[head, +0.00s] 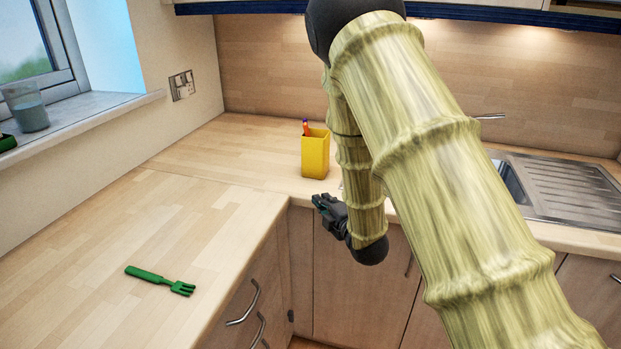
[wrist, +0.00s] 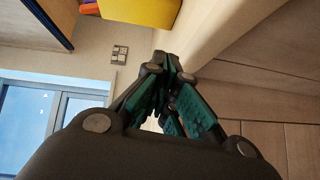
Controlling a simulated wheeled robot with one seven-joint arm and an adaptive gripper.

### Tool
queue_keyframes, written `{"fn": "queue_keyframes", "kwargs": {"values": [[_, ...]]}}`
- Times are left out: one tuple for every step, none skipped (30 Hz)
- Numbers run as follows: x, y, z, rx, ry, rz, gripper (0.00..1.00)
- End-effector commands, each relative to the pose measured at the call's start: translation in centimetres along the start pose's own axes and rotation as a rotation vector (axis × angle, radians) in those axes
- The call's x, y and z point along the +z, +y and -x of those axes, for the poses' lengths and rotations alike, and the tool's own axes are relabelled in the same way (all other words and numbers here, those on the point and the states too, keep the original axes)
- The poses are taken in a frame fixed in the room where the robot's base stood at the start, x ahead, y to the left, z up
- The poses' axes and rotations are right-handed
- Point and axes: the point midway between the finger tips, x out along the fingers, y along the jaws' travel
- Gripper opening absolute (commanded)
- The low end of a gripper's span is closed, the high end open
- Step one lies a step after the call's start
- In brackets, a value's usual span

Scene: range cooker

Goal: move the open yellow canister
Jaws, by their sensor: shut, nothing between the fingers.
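The open yellow canister (head: 315,156) stands upright on the wooden worktop near the inner corner, with an orange-red and blue item sticking out of its top. It also shows in the wrist view (wrist: 150,10), cut off by the top edge. My gripper (head: 318,202) is in front of the canister and lower, by the worktop's front edge, apart from it. In the wrist view the fingers (wrist: 172,68) come together at their tips with nothing between them. My arm hides part of the worktop to the right of the canister.
A green fork (head: 160,280) lies on the left worktop (head: 190,215). A glass (head: 27,107) stands on the windowsill. A steel sink (head: 565,190) is at the right. Cabinet fronts (head: 350,275) drop below the worktop edge. The worktop left of the canister is clear.

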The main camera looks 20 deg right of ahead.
Motion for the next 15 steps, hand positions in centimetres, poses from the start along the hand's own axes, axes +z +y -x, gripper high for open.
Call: {"fn": "queue_keyframes", "kwargs": {"values": [[-0.1, 1.1, -0.5, 0.033, 0.013, 0.038, 0.0], [-0.2, 1.7, -0.7, 0.049, 0.018, 0.058, 0.0], [-0.2, 2.3, -0.9, 0.064, 0.023, 0.076, 0.0], [-0.2, 2.6, -1.0, 0.072, 0.026, 0.087, 0.0], [-0.2, 2.9, -1.1, 0.077, 0.027, 0.095, 0.0], [-0.2, 3.1, -1.3, 0.082, 0.027, 0.1, 0.0], [-0.2, 3.2, -1.5, 0.083, 0.028, 0.102, 0.0], [-0.2, 3.3, -1.7, 0.084, 0.028, 0.102, 0.0], [-0.2, 3.4, -2.1, 0.084, 0.028, 0.102, 0.0], [-0.2, 3.4, -2.5, 0.084, 0.028, 0.102, 0.0], [-0.2, 3.5, -2.9, 0.083, 0.028, 0.101, 0.0], [-0.2, 3.5, -3.5, 0.083, 0.028, 0.101, 0.0], [-0.2, 3.6, -3.9, 0.084, 0.028, 0.101, 0.0], [-0.2, 3.6, -4.4, 0.083, 0.027, 0.101, 0.0], [-0.2, 3.6, -5.1, 0.082, 0.027, 0.1, 0.0]]}}
